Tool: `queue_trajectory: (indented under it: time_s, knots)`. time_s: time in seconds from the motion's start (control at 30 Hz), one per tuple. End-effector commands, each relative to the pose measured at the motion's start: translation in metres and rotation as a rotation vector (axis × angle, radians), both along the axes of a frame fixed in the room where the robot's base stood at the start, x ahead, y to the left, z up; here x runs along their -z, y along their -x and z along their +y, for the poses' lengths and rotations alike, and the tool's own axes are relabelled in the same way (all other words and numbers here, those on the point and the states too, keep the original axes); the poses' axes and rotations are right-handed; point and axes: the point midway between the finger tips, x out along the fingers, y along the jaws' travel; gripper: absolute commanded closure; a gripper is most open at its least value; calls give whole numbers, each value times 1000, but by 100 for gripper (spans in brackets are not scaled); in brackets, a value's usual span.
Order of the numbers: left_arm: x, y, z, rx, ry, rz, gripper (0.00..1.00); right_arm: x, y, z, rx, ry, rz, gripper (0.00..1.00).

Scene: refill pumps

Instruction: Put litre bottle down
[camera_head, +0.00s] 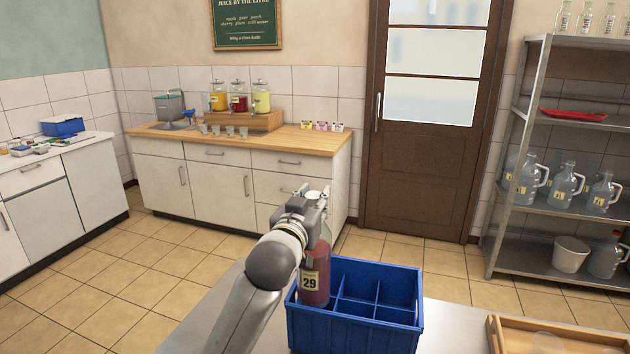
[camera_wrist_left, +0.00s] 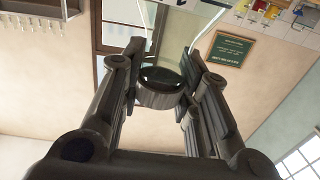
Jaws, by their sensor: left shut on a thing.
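A clear litre bottle (camera_head: 316,262) with red juice and a yellow label reading 29 stands upright at the left end of the blue divided crate (camera_head: 356,335). Its lower end is at the front left compartment, behind the near rim; I cannot tell whether it touches the crate floor. My left gripper (camera_head: 315,200) is shut on the bottle near its top. In the left wrist view the two fingers (camera_wrist_left: 163,92) close around the dark round neck or cap. The other crate compartments that I can see look empty. My right gripper is not in view.
The crate is on a grey table (camera_head: 450,335), with a wooden tray (camera_head: 497,345) to its right. A metal shelf (camera_head: 535,125) with jugs and a white bucket (camera_head: 571,254) stands at the right. A counter (camera_head: 215,180) with juice dispensers is behind, left of the door (camera_head: 415,180).

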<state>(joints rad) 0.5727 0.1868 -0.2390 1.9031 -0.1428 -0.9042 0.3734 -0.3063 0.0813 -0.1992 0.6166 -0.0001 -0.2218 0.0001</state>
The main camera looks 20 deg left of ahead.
Motion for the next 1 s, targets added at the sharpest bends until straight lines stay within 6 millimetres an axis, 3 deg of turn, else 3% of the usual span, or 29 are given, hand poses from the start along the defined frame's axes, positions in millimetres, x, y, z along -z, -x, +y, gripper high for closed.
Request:
queue_trajectory:
  time_s: [0.3, 0.57, 0.8, 1.0]
  knots:
    - [55, 1, 0, 2, 1, -11, 100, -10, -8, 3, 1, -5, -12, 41]
    - [72, 1, 0, 1, 1, -13, 100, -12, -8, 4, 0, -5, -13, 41]
    - [100, 0, -1, 1, 1, -12, 100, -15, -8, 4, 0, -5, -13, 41]
    - [106, 0, 0, 2, 1, -14, 100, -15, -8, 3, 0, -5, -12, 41]
